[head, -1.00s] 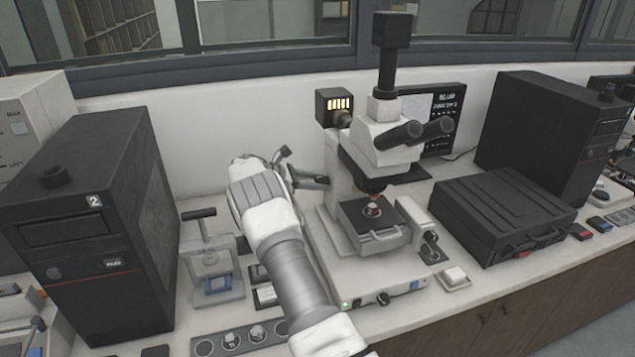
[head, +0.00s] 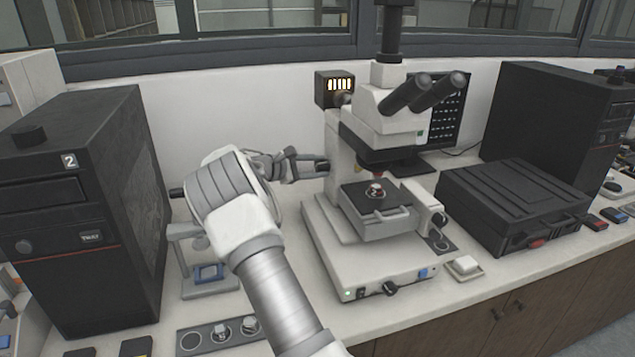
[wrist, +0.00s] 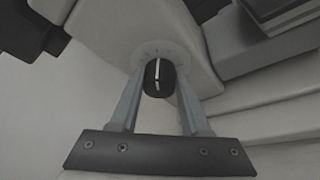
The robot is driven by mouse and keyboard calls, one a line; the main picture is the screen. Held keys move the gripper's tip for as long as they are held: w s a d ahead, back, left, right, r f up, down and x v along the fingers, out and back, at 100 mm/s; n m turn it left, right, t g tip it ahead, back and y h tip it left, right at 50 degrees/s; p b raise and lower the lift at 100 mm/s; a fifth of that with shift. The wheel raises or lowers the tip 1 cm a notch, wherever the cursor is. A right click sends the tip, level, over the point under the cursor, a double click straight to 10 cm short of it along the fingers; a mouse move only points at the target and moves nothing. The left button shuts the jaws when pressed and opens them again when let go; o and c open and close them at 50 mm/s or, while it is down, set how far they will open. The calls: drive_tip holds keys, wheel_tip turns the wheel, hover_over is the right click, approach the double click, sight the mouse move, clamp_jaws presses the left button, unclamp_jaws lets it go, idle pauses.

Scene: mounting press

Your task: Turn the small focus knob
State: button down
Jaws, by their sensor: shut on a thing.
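The white microscope (head: 385,120) stands on the bench in the head view, with a dark stage (head: 358,196) holding a small round sample. In the wrist view the small focus knob (wrist: 159,78) is a black knob with a white line, on the pale side of the microscope. My gripper (wrist: 158,88) has one finger on each side of the knob and is shut on it. In the head view my gripper (head: 318,168) reaches the left side of the microscope column, and the knob cannot be made out there.
A large black machine (head: 85,215) marked 2 stands close at the left of my arm. A black case (head: 512,212) and another black machine (head: 555,125) stand at the right. A small press (head: 205,268) and a holder with round samples (head: 222,335) are near my arm.

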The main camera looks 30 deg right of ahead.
drive_tip(key=m+b, duration=0.2)
drive_tip(key=b, duration=0.3)
drive_tip(key=f+m+t+h+b, duration=0.1)
drive_tip(key=m+b, duration=0.1)
drive_tip(key=b, duration=0.4)
drive_tip(key=shift+f+t+h, duration=0.15)
drive_tip(key=shift+t+h, duration=0.15)
drive_tip(key=m+h+b, duration=0.1)
drive_tip(key=m+b, duration=0.1)
drive_tip(key=b, duration=0.3)
drive_tip(key=shift+m, duration=0.3)
drive_tip(key=m+b, duration=0.1)
drive_tip(key=b, duration=0.1)
drive_tip(key=shift+r+b, duration=0.2)
drive_tip(key=shift+b, duration=0.1)
drive_tip(key=shift+r+m+h+b, duration=0.2)
drive_tip(key=shift+m+h+b, duration=0.1)
drive_tip(key=shift+h+b, duration=0.1)
drive_tip(key=shift+c, duration=1.9)
unclamp_jaws()
drive_tip(key=shift+r+p, duration=0.1)
drive_tip(key=shift+p, duration=0.2)
